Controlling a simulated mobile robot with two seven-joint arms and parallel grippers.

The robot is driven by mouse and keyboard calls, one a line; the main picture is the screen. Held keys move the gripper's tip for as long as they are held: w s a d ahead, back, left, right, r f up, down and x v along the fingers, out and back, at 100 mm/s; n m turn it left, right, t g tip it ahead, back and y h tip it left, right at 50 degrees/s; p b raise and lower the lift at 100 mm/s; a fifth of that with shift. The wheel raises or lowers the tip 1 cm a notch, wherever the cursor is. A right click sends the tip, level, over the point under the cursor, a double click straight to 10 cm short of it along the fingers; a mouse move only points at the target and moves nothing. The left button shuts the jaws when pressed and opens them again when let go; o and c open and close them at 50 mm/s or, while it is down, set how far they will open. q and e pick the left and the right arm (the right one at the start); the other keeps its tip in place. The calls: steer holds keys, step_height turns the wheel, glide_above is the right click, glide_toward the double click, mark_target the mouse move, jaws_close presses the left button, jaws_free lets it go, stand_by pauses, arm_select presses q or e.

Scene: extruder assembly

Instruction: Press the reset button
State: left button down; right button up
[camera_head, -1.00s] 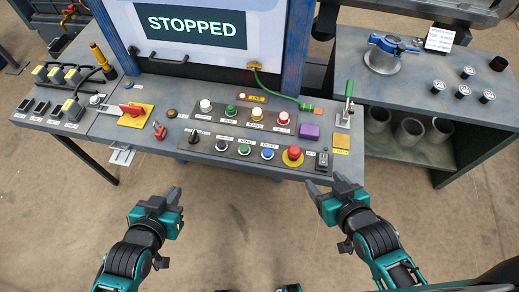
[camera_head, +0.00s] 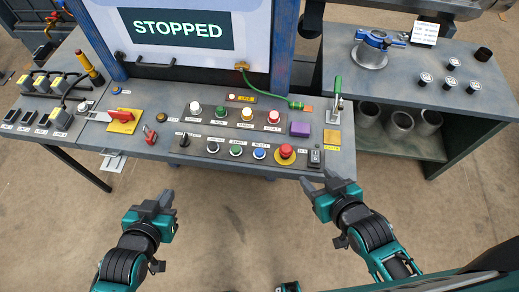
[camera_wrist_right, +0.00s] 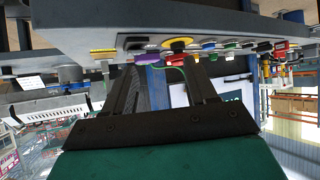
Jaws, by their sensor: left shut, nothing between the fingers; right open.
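The console's front row of controls holds a blue button (camera_head: 259,153), whose small label looks like RESET. It sits between a green button (camera_head: 236,151) and a red mushroom button on a yellow ring (camera_head: 286,152). The blue button also shows in the right wrist view (camera_wrist_right: 209,45), where the panel appears upside down. My right gripper (camera_head: 317,182) is open and empty in front of the console's edge, below and right of the blue button. My left gripper (camera_head: 166,201) is shut and empty, in front of the console further left. Neither touches the panel.
A screen (camera_head: 185,29) reads STOPPED. A black selector knob (camera_head: 184,141) and a grey-white button (camera_head: 212,147) share the front row. A green-handled lever (camera_head: 337,95) stands at the right. A side table (camera_head: 390,85) holds a blue-topped part. Floor before the console is clear.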

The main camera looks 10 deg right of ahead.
jaws_close()
stand_by(0.3)
stand_by(1.1)
